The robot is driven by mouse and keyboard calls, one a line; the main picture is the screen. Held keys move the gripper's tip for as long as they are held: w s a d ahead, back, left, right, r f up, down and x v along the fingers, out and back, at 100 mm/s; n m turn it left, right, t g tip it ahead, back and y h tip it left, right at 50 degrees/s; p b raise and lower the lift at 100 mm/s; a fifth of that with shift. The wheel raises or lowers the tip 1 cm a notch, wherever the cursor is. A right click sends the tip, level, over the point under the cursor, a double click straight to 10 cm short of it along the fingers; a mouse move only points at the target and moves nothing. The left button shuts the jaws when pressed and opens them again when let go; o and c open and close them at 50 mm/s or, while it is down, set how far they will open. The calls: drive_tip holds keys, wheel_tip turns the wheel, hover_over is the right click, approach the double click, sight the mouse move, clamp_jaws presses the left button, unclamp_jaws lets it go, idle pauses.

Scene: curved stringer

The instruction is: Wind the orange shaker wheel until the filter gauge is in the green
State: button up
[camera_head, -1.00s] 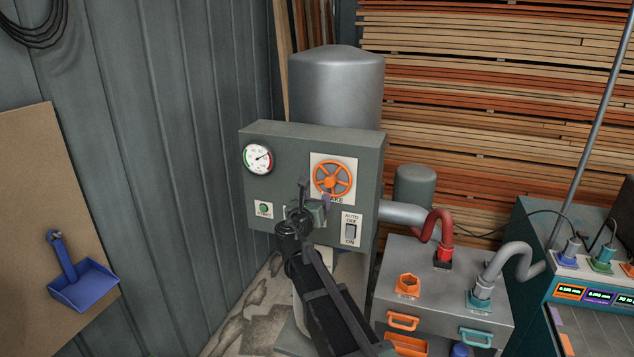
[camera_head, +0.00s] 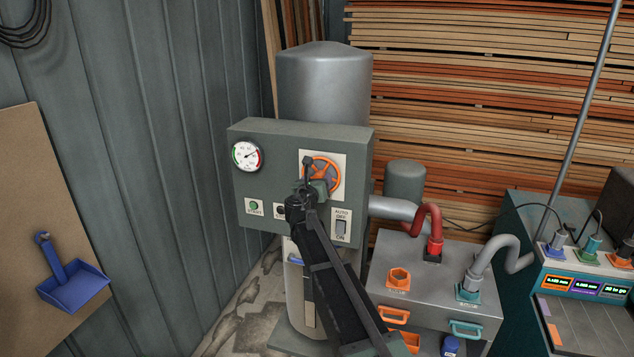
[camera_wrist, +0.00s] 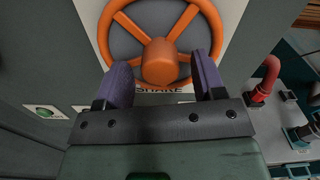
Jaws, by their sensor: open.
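The orange shaker wheel (camera_head: 326,165) is a spoked wheel on a white plate on the front of the grey control box. In the wrist view the wheel (camera_wrist: 160,62) fills the upper middle, above the word SHAKE. My gripper (camera_wrist: 164,72) is open, with its two purple fingers apart on either side of the wheel's hub; I cannot tell whether they touch it. In the head view my wrist and gripper (camera_head: 313,180) cover the wheel's lower left. The filter gauge (camera_head: 248,156) is a round white dial, green on its left and red on its right. Its needle appears to point to the upper right.
The control box (camera_head: 270,140) also carries a green START button (camera_head: 253,205) and an AUTO/OFF/ON switch (camera_head: 341,226). A grey cabinet (camera_head: 440,263) with hoses stands to the right. A blue dustpan (camera_head: 74,285) hangs at left.

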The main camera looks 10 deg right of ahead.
drive_tip(key=c, duration=0.9)
